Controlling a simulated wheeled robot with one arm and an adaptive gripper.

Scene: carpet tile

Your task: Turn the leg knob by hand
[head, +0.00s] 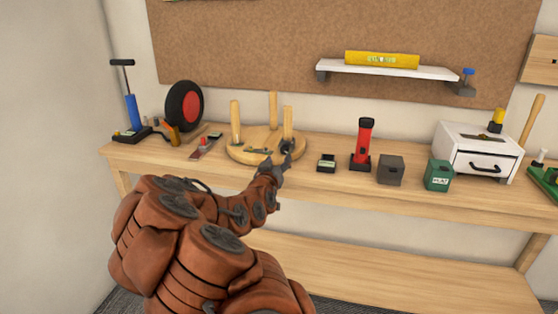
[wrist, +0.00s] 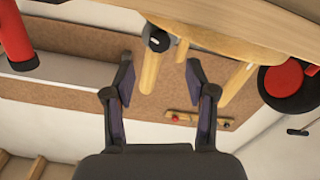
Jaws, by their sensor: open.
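A round wooden stool (head: 240,152) lies upside down on the bench with its legs pointing up. The front right leg (head: 288,119) has a dark knob (head: 286,146) at its base. In the wrist view, which is upside down, the dark knob (wrist: 156,40) and the leg (wrist: 149,74) appear between the fingers, towards the left one. My gripper (head: 280,165) is at the front right edge of the stool. The wrist view shows my gripper (wrist: 160,72) open and empty, with its fingers apart from the leg. Contact with the knob cannot be told.
The wooden bench (head: 310,193) has a wheel (head: 185,105) and pump (head: 131,112) at left. A small dark box (head: 326,162), red flashlight (head: 365,142), grey cube (head: 391,170) and green box (head: 438,175) stand right of the stool. A white drawer unit (head: 470,140) stands further right.

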